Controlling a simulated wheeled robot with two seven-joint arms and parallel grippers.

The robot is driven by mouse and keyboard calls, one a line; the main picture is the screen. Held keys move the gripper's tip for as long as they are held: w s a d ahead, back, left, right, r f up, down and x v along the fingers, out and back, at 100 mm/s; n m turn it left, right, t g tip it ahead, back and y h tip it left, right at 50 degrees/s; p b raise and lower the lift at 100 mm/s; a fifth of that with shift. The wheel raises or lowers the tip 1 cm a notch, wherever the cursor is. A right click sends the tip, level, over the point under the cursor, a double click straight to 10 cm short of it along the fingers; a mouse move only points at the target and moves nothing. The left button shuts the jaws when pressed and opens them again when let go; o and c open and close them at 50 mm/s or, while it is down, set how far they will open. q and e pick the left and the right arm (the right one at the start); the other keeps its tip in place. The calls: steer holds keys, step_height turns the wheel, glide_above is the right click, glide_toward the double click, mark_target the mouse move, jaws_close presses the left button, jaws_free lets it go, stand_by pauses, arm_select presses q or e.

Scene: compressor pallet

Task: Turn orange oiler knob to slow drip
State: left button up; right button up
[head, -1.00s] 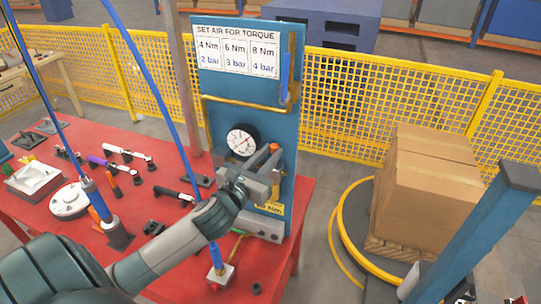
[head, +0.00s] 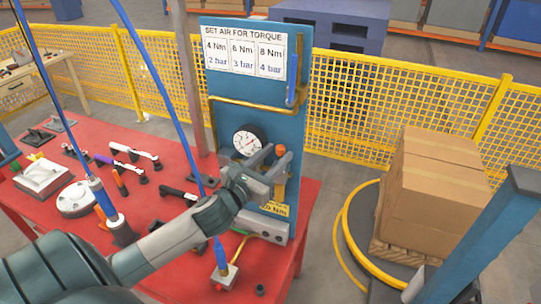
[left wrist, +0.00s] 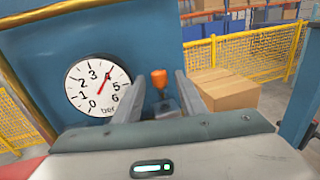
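The orange oiler knob (head: 280,150) sits on the blue panel, right of the gauge; in the left wrist view the knob (left wrist: 159,78) shows between my two fingers, farther out than them. My left gripper (head: 270,160) is open in front of the panel. In the left wrist view its fingers (left wrist: 162,92) stand apart on either side of the knob, with no contact visible. The white pressure gauge (head: 249,140) is left of the knob; its red needle points near 4 bar in the left wrist view (left wrist: 98,86). The oiler's lower part is largely hidden by the gripper.
A torque and air sign (head: 245,55) is on the blue panel (head: 235,110). The red table (head: 160,245) holds several tools and a blue-hosed driver (head: 105,205). A cardboard box (head: 430,190) stands on a pallet to the right, near a blue post (head: 475,245).

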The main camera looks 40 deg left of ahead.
arm_select(q)
steer(key=shift+d+n+y, duration=0.1)
steer(key=shift+n+y, duration=0.3)
steer(key=shift+y, duration=0.2)
steer(key=shift+d+n+g+y, duration=0.15)
steer(key=shift+n+y, duration=0.3)
steer(key=shift+y, duration=0.2)
steer(key=shift+d+n+g+y, duration=0.1)
steer(key=shift+n+g+y, duration=0.05)
steer(key=shift+n+y, duration=0.4)
steer(key=shift+w+d+n+g+y, duration=0.15)
steer(key=shift+n+g+y, duration=0.15)
steer(key=shift+n+y, duration=0.45)
steer(key=shift+d+n+g+y, duration=0.15)
steer(key=shift+n+g+y, duration=0.2)
steer(key=shift+y, duration=0.7)
steer(key=shift+n+g+y, duration=0.45)
steer(key=shift+n+y, duration=0.05)
steer(key=shift+y, duration=0.4)
